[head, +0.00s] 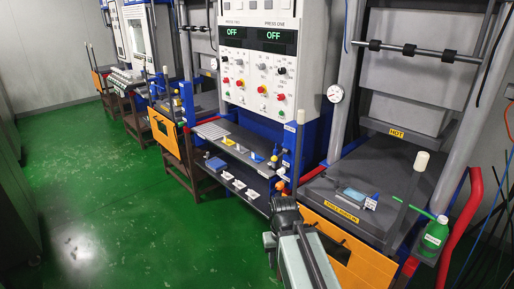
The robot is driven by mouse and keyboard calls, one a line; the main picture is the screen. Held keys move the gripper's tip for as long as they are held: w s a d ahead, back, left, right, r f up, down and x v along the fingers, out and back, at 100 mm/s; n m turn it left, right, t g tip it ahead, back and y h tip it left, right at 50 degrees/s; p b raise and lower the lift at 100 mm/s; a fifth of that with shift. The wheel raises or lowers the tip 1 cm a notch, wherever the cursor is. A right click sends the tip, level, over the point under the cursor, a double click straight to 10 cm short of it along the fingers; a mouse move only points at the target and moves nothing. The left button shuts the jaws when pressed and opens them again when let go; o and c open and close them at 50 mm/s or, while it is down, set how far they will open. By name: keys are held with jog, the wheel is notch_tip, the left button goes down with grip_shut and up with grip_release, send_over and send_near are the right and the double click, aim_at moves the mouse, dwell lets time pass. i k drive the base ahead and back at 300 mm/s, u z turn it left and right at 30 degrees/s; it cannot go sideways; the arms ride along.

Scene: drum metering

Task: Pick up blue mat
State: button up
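Two flat blue things could be the blue mat, and I cannot tell which one it is. A light blue flat piece (353,194) lies on the dark bed of the right-hand press. My gripper (284,206) is at the lower middle, seen from behind, in front of the shelf and left of the press bed. It appears apart from both blue pieces. Its fingers are too small and dark to show whether they are open.
The right press has a "HOT" label (397,133), a white-capped post (421,162) and orange front panels (345,250). A green bottle (434,236) stands at the right beside a red pipe (466,220). A control cabinet (262,55) reads "OFF". Green floor (110,200) is clear at left.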

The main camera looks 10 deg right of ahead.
aim_at(257, 158)
jog(key=i, duration=2.05)
jog(key=u, duration=2.2)
